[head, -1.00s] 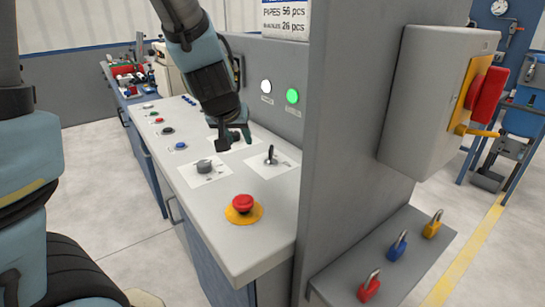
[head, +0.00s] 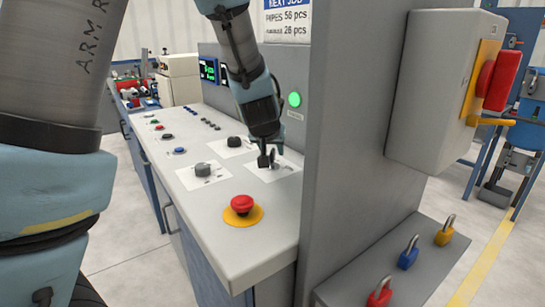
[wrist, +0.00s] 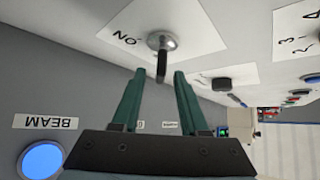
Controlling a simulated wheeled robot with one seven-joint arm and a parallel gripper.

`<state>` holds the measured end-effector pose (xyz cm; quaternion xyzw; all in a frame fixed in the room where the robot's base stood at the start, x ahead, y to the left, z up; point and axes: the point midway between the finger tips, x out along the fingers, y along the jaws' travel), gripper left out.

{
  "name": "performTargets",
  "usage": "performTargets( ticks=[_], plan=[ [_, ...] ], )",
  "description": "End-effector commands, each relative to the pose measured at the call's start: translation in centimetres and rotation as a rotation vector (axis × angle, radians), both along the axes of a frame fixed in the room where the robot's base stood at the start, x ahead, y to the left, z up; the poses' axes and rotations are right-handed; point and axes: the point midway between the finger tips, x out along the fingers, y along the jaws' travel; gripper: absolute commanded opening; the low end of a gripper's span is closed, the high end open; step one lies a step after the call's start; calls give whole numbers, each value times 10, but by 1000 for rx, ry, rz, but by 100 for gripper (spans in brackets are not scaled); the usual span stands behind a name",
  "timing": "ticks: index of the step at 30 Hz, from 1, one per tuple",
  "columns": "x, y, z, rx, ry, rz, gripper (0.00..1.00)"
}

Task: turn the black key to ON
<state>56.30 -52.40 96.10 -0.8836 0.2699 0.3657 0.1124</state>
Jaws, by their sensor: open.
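The black key (wrist: 161,68) sits in a round silver lock on a white label plate in the wrist view. An upside-down "ON" label (wrist: 124,38) is to the left of the lock. My gripper (wrist: 160,76) is open, its two green fingers pointing at the lock. The key's black grip lies between the fingertips, with a gap on each side. In the head view my gripper (head: 268,161) is low over the key's white plate (head: 265,176) near the upright panel and partly hides the key.
A red emergency button (head: 241,203) and a grey rotary knob (head: 202,169) are on the console nearby. The upright grey panel (head: 350,120) stands close to the right of my gripper. A green lamp (head: 295,99) is lit on the back wall.

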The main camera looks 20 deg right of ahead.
Motion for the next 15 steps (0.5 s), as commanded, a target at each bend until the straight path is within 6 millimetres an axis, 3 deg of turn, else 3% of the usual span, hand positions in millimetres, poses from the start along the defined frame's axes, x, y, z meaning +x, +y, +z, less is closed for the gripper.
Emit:
performTargets(
  ticks=[13,15],
  plan=[
    [7,-5,-8,-1,1,0,44],
    [7,-5,-8,-1,1,0,37]
  ],
)
